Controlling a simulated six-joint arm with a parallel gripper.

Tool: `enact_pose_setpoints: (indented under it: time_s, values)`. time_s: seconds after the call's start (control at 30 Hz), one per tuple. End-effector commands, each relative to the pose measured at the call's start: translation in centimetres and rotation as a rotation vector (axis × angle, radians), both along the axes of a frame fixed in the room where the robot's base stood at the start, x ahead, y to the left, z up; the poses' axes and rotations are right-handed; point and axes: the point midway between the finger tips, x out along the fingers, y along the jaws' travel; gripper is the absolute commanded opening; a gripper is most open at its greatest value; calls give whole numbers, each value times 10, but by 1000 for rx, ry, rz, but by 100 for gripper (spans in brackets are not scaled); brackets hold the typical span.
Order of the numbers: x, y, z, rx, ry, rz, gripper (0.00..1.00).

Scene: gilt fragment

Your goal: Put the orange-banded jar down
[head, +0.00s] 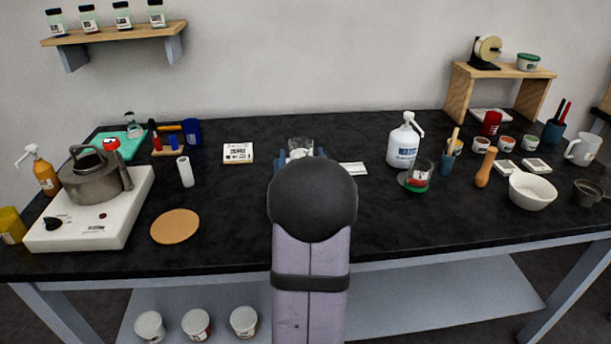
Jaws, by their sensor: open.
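A clear glass jar (300,144) shows just beyond the end of my arm, near the back middle of the black bench (380,225). Only its upper part is visible; my wrist hides the rest, and I cannot make out an orange band on it. My gripper (303,154) is at the jar, mostly hidden behind my own dark round wrist. Its blue-grey parts show on either side of the jar's lower part. It is open. I cannot tell whether the fingers touch the jar or whether its base rests on the bench.
A labelled white box (238,152) lies left of the jar, and a white card (353,169) lies close on its right. A cork mat (175,226) lies front left. The front middle is clear.

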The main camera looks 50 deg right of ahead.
Motion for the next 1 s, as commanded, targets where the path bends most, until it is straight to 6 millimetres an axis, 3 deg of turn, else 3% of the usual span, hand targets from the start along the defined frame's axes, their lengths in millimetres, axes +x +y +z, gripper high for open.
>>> enact_pose_setpoints:
  time_s: [0.47,1.0]
  values:
    - [-61,61,-2,-4,-3,-1,68]
    - [-77,77,-2,-2,-2,1,68]
